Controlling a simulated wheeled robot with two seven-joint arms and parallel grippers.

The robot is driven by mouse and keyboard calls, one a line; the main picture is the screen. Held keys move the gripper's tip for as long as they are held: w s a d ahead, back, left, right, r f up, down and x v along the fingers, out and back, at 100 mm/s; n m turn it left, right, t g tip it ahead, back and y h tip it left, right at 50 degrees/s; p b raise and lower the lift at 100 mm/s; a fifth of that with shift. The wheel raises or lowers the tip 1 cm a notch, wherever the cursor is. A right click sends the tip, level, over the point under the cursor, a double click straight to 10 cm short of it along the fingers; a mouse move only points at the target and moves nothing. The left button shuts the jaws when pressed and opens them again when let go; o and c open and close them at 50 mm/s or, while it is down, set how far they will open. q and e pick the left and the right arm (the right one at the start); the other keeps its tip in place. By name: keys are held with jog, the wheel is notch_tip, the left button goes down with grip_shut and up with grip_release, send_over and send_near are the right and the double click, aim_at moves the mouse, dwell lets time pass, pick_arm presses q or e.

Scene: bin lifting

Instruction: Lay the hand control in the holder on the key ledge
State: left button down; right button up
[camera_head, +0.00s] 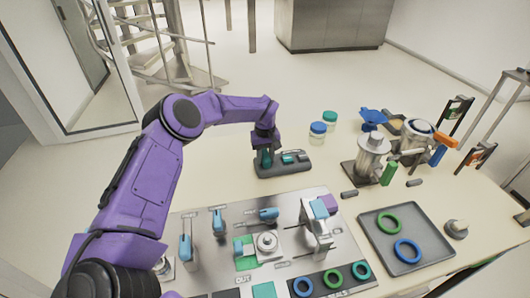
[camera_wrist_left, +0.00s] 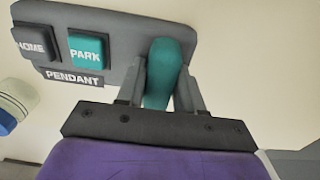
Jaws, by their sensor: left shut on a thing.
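The grey key ledge (camera_head: 290,168) stands on the table in the middle of the head view. It carries a dark HOME key (camera_wrist_left: 32,42), a teal PARK key (camera_wrist_left: 86,49) and a PENDANT label (camera_wrist_left: 74,77). My left gripper (camera_head: 266,152) points down at the left end of the ledge. Its fingers are shut on the teal hand control (camera_wrist_left: 162,72), which also shows below the gripper in the head view (camera_head: 266,160). The holder is not clearly visible, and I cannot tell whether the hand control touches the ledge. My right gripper is out of view.
A metal work plate (camera_head: 190,262) with blue-handled clamps lies in front of the ledge. Two lidded jars (camera_head: 318,134) stand behind it. Metal pots (camera_head: 371,158) and a grey tray (camera_head: 415,258) with rings are to the right.

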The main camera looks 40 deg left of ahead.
pick_arm(q)
jog(key=c, duration=0.7)
grip_release()
jog(key=shift+s, duration=0.1)
